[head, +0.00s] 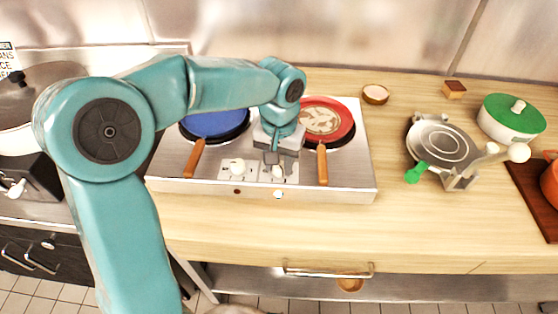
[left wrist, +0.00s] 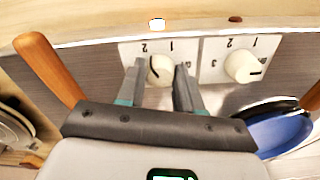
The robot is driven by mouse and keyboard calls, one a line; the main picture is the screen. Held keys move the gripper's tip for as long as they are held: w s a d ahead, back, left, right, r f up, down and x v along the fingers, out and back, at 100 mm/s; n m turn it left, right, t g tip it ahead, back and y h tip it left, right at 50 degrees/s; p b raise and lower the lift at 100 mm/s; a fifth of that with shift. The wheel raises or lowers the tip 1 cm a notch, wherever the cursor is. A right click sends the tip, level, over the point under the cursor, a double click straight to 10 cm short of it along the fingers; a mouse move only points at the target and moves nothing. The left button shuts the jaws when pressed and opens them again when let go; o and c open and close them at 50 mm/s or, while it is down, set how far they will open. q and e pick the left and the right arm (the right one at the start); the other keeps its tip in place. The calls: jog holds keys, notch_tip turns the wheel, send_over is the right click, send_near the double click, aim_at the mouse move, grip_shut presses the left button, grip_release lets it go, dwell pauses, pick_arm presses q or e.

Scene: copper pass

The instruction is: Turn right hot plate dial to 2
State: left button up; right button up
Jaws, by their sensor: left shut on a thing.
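The double hot plate (head: 360,180) stands on the wooden counter. Its right dial (head: 278,171) is a white knob on a white number plate below the red pan. My left gripper (head: 277,155) comes down from above, with its fingers around this knob. In the left wrist view, which is turned about, the right dial (left wrist: 160,70) sits between the fingertips of my left gripper (left wrist: 160,82), shut on it. The numbers 1 and 2 show beside it; its exact setting is hard to read. The left dial (head: 237,167) is free. My right gripper is out of view.
A blue pan (head: 215,125) and a red patterned pan (head: 327,118) sit on the plates, their wooden handles pointing forward on either side of the dials. A metal press (head: 440,142) and a green-lidded pot (head: 510,117) stand to the right.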

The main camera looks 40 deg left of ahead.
pick_arm(q)
jog(key=shift+w+r, duration=0.2)
jog(key=o, duration=0.9)
jog(key=shift+o, duration=0.7)
jog(key=shift+s+f, duration=0.1)
jog(key=shift+f, duration=0.05)
notch_tip(320, 180, up, 16)
jog(key=p, duration=0.1)
jog(key=shift+r+p, duration=0.2)
jog(key=shift+p, duration=0.15)
